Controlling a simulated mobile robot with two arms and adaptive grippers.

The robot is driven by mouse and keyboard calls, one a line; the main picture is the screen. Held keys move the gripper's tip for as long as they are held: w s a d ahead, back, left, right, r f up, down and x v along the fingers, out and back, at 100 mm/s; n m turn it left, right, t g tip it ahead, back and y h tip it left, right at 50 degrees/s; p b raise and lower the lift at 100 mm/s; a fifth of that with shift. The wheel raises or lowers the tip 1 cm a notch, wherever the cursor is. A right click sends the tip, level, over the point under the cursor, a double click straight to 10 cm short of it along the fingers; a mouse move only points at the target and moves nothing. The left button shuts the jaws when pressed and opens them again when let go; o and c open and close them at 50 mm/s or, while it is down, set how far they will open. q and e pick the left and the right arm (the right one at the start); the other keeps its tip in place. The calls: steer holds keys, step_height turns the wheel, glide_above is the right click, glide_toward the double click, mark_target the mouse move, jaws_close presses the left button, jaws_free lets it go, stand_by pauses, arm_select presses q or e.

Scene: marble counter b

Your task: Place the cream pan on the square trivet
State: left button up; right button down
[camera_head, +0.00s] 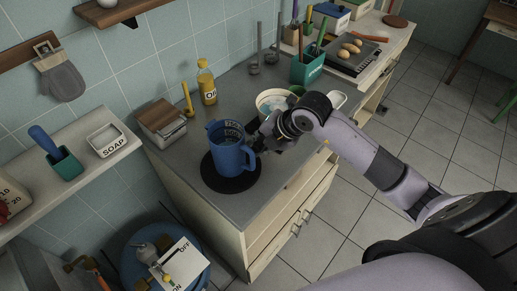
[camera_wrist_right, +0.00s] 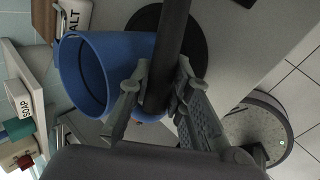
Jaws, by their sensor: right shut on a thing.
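The cream pan (camera_head: 264,104) is a round, pale-rimmed vessel on or just above the grey counter, partly hidden behind my right gripper. My right gripper (camera_head: 267,138) is right of the blue pitcher. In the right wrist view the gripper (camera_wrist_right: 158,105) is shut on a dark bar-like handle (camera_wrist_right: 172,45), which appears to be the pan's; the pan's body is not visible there. I cannot make out a square trivet. A round black mat (camera_head: 215,183) lies under the pitcher. My left gripper is not in view.
The blue pitcher (camera_head: 228,150) stands close beside my gripper and also shows in the wrist view (camera_wrist_right: 82,75). A wooden-lidded salt box (camera_head: 161,118), a yellow oil bottle (camera_head: 207,84) and a green utensil holder (camera_head: 306,69) stand around. Eggs sit on a dark square plate (camera_head: 338,65) farther back.

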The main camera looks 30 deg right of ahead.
steer(key=shift+f, duration=1.5)
steer(key=c, duration=1.8)
jaws_free()
steer(key=shift+o, duration=0.2)
steer(key=shift+s, duration=0.1)
steer(key=b+v, duration=0.1)
steer(key=v, duration=1.1)
steer(key=shift+b, duration=0.4)
